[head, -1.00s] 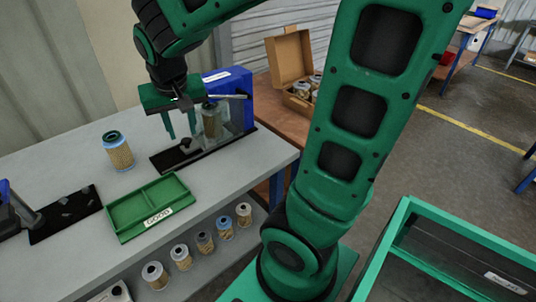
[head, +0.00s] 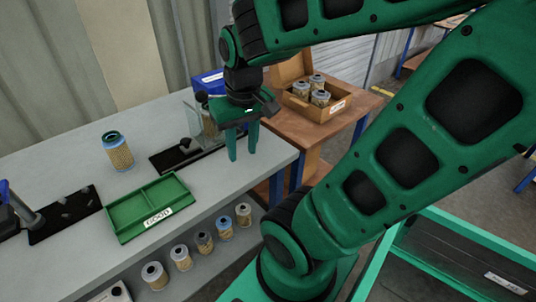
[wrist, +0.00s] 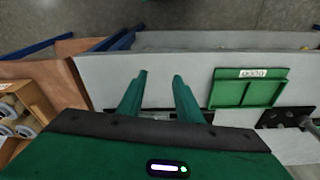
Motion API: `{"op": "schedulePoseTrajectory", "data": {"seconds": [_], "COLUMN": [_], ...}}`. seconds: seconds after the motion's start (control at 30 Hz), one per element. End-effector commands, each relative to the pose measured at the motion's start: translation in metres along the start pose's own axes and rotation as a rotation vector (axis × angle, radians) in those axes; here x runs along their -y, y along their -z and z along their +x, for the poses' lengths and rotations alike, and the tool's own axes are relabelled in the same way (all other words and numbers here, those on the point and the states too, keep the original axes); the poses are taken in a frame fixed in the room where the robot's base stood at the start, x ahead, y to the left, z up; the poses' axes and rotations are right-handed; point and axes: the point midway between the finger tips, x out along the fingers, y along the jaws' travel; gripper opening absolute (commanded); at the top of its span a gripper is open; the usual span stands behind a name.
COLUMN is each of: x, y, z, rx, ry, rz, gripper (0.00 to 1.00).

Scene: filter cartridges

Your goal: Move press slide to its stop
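The press stands at the table's back right, with a blue housing (head: 208,80), a black base (head: 165,161) and a clear guard. A filter cartridge (head: 209,127) shows partly behind the guard. A black knob (head: 185,143) rises from the base. My gripper (head: 243,155) hangs in front and right of the press, fingers down, apart and empty. It hides part of the press, and I cannot make out the slide's position. In the wrist view, my gripper (wrist: 161,78) shows two separated fingers over the grey table.
A green GOOD tray (head: 150,208) and a blue-topped filter (head: 117,152) stand on the table (head: 60,145). A black fixture plate (head: 66,214) is at left. An open cardboard box of filters (head: 318,110) sits on a brown table at right. Several filters stand on the lower shelf.

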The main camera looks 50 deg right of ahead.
Motion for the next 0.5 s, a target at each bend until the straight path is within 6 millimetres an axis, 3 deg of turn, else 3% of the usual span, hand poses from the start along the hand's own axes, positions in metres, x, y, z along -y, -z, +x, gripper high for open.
{"op": "schedulePoseTrajectory", "data": {"seconds": [0.2,0.5], "x": [-0.025,-0.044], "y": [-0.027,-0.055], "z": [-0.001,-0.003], "rx": [0.073,0.147], "ry": [-0.006,-0.006], "rz": [0.098,0.193], "gripper": [0.32,0.32]}}
